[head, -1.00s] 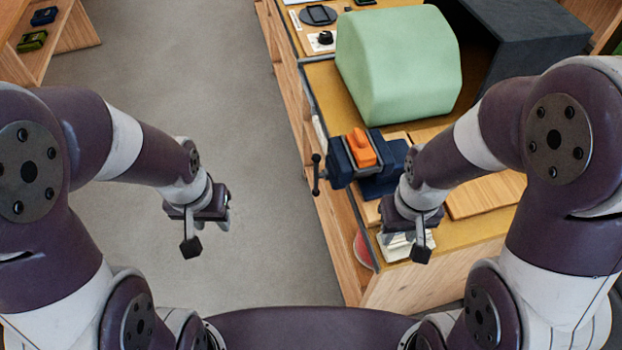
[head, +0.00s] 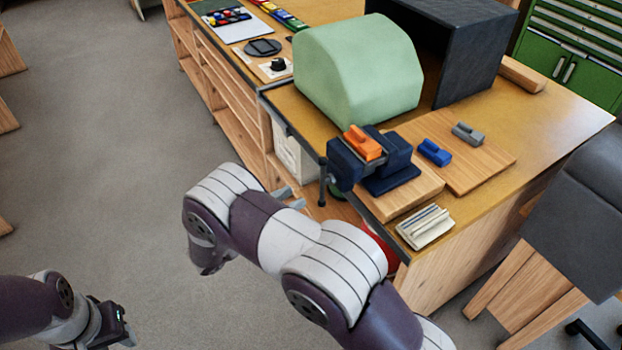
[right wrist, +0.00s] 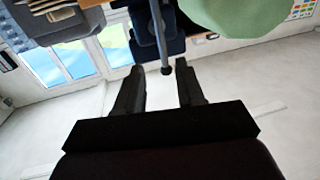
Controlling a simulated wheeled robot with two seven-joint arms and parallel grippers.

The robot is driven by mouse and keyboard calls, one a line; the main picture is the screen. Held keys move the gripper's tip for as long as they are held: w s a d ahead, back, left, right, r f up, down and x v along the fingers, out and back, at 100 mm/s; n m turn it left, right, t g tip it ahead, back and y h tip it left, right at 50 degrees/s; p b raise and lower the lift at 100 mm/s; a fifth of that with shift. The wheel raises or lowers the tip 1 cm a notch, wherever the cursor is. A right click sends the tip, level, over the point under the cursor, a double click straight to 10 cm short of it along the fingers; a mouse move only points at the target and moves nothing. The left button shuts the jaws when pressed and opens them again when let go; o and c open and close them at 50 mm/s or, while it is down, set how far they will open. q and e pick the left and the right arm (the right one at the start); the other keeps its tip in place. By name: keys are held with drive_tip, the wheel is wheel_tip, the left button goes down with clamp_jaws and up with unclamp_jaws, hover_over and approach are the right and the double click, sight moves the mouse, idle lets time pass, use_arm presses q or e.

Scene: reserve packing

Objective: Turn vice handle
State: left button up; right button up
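The dark blue vice (head: 390,172) stands on a wooden block at the bench's near left edge, with an orange piece (head: 362,143) at its jaws. Its dark handle bar (head: 323,182) hangs upright on the left side, over the bench edge. My right gripper (head: 290,198) is just left of the handle, its fingers pointing towards it. In the right wrist view my right gripper (right wrist: 161,68) is open, and the handle's round end (right wrist: 166,70) shows in the gap near the fingertips; contact is not visible. My left gripper (head: 122,322) is low at the left, away from the bench.
A green rounded cover (head: 360,70) and a dark open box (head: 470,55) stand behind the vice. A blue piece (head: 434,152) and a grey piece (head: 467,133) lie on a board to its right. A striped pale block (head: 425,227) is in front. The floor left is clear.

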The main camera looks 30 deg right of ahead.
sight(321, 178)
drive_tip(key=p+x, duration=0.2)
drive_tip(key=x, duration=0.6)
drive_tip(key=shift+w+d+r, duration=0.1)
drive_tip(key=shift+d+r, duration=0.05)
drive_tip(key=shift+d, duration=0.15)
drive_tip(key=shift+w+d, duration=0.1)
drive_tip(key=shift+d, duration=0.2)
drive_tip(key=shift+a, duration=0.15)
use_arm(q)
drive_tip(key=r, duration=0.1)
drive_tip(key=a+r, duration=0.1)
drive_tip(key=r, duration=0.1)
use_arm(e)
clamp_jaws()
